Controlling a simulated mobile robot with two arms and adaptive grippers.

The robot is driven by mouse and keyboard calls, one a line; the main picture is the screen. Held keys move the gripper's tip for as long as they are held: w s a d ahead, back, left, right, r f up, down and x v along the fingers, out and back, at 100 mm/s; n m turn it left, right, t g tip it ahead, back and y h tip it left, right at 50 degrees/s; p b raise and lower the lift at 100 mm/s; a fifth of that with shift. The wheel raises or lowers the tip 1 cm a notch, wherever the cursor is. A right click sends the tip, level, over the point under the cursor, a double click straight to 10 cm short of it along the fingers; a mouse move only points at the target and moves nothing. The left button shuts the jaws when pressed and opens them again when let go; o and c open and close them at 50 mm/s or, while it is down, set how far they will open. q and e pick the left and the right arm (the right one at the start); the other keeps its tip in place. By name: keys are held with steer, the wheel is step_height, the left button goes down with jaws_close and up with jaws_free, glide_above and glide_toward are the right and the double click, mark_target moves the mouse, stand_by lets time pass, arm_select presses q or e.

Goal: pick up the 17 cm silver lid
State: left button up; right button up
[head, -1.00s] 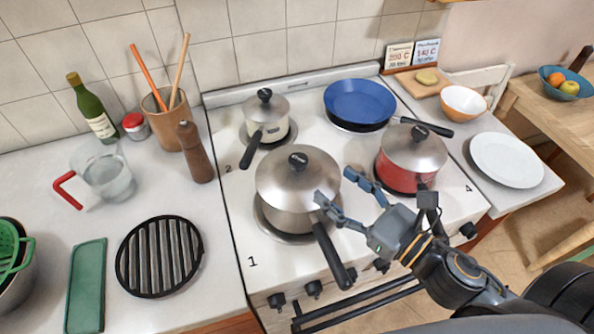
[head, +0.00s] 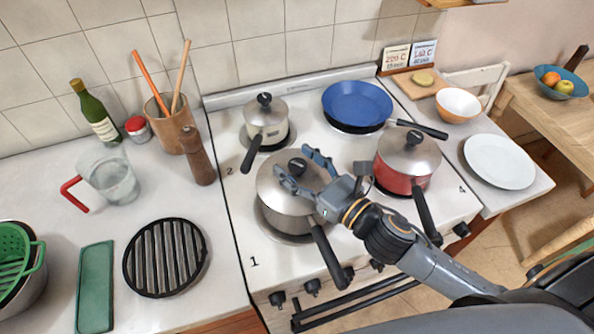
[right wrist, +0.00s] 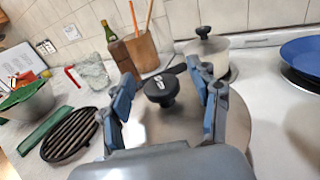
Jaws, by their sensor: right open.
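A wide silver lid (head: 268,187) with a black knob (head: 297,166) covers the large silver pot (head: 288,222) on the front left burner. My right gripper (head: 297,163) is open over this lid, its fingers on either side of the knob. In the right wrist view the knob (right wrist: 160,90) stands between the two spread fingers, and the lid (right wrist: 178,130) lies beneath. Whether a finger touches the knob I cannot tell. Smaller silver lids sit on the red pot (head: 395,178) and on the small cream pot (head: 268,128). My left gripper is not in view.
A blue pan (head: 357,103) stands on the back right burner. Pot handles stick out towards the stove front. A round black grill (head: 165,257) and a green board (head: 95,287) lie on the left counter. A white plate (head: 499,161) lies on the right.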

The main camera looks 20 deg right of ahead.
steer(key=shift+w+a, duration=0.1)
steer(key=shift+w, duration=0.1)
steer(key=c, duration=1.3)
jaws_close()
steer(key=shift+r, duration=0.1)
